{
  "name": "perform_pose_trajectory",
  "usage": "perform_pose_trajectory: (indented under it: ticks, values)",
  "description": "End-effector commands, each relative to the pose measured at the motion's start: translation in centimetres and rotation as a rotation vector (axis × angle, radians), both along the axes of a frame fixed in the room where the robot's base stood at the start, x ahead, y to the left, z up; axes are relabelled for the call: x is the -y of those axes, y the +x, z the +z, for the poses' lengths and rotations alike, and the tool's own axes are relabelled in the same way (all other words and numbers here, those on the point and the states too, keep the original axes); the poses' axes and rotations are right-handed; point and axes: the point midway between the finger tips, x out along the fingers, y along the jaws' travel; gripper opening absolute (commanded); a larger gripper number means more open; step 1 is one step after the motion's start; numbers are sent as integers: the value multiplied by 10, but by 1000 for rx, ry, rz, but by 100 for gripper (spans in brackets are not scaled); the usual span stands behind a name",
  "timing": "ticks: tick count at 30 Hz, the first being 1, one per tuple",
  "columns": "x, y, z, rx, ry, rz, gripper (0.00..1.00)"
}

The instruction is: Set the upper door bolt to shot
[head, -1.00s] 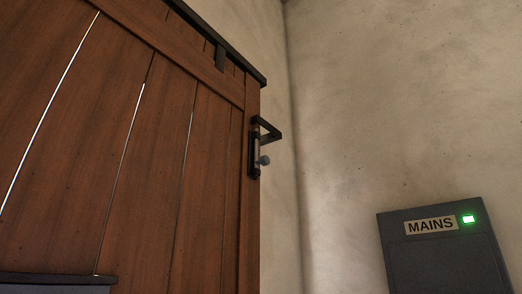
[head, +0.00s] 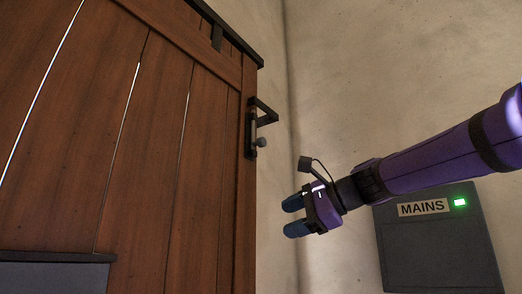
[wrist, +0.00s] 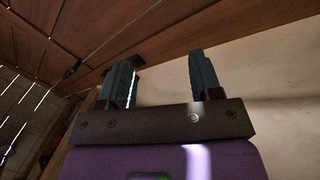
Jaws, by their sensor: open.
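The upper door bolt (head: 254,141) is a grey rod with a round knob (head: 261,142) in a dark bracket, mounted upright near the top right edge of the brown plank door (head: 130,150). A dark squared loop (head: 265,110) sits at its upper end. I cannot tell surely how far the rod reaches into it. My gripper (head: 289,216) is open and empty, below and right of the bolt and apart from it. In the wrist view its two dark fingers (wrist: 163,80) stand apart with pale wall between them. The bolt cannot be made out there.
A grey box labelled MAINS (head: 440,250) with a lit green light is on the right wall, behind and below my arm. A dark rail (head: 228,32) runs along the door's top. The pale wall (head: 390,90) beside the bolt is clear.

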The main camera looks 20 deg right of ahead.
Motion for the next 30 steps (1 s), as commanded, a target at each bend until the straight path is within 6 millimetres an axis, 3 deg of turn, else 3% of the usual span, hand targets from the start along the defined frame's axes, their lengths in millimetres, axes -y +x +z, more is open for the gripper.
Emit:
perform_pose_trajectory:
  ticks: [1,6,9,12,15,20,30]
  values:
    - [4,17,27,-3,123,-21,58]
    - [23,59,115,-26,567,-38,58]
    - [36,74,155,-38,773,-16,58]
    - [46,83,183,-51,918,14,58]
    - [52,87,198,-59,999,37,58]
    - [51,92,206,-64,1034,50,58]
    - [16,129,225,-64,1031,51,58]
